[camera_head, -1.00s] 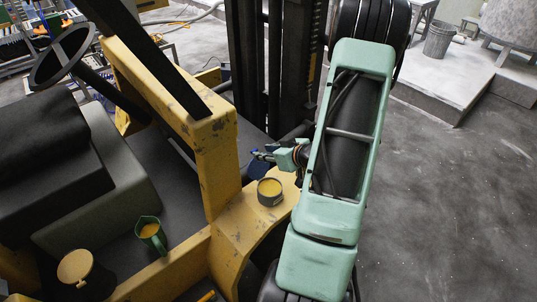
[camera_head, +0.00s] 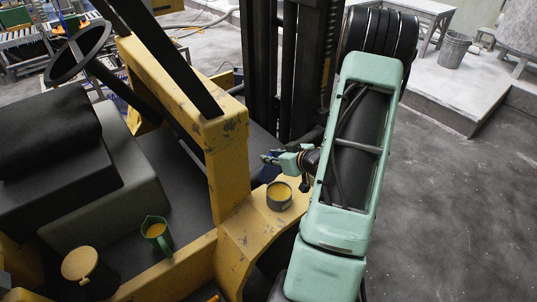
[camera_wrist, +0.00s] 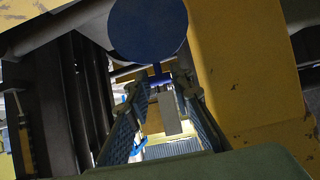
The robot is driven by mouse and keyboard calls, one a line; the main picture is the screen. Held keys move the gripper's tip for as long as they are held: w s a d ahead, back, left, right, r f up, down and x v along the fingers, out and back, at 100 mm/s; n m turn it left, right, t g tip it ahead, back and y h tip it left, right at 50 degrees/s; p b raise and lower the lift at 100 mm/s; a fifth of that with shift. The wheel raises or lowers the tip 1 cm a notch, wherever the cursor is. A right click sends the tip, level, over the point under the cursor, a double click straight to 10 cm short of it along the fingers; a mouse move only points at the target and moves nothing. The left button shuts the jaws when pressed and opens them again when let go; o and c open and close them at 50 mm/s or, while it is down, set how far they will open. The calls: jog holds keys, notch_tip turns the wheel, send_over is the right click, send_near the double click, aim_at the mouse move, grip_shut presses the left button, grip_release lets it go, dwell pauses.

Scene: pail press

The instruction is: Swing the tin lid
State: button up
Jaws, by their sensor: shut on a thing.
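An open tin (camera_head: 279,197) with yellow contents stands upright on the yellow frame of a vehicle. My gripper (camera_head: 270,159) is above and just behind the tin, beside the yellow post. A dark blue piece (camera_head: 269,173), apparently the lid, shows below the gripper, partly hidden by the tin. In the wrist view a round blue lid (camera_wrist: 148,28) fills the top middle. A narrow blue tab runs from it to between the fingertips of my gripper (camera_wrist: 160,84), which is shut on it. Whether the lid touches the tin is hidden.
A green jug (camera_head: 156,234) with yellow contents and a dark pot with a tan lid (camera_head: 80,263) stand at the lower left. A yellow post (camera_head: 228,170) rises close left of the gripper. A dark mast (camera_head: 285,70) stands behind. Open floor (camera_head: 450,210) lies right.

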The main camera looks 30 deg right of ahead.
jog(key=shift+s+d, duration=0.1)
jog(key=shift+s, duration=0.85)
jog(key=shift+s+d+f, duration=0.1)
jog(key=shift+s+f, duration=0.1)
jog(key=shift+s, duration=0.65)
jog(key=shift+s+d+f, duration=0.1)
jog(key=shift+s+f, duration=0.05)
jog(key=shift+s, duration=0.7)
jog(key=shift+s+f+b, duration=0.25)
jog(key=shift+s+f, duration=0.15)
jog(key=shift+s, duration=0.4)
jog(key=shift+s+f+b, duration=0.25)
jog(key=shift+s+f, duration=0.15)
jog(key=shift+s, duration=0.35)
jog(key=shift+s+f, duration=0.1)
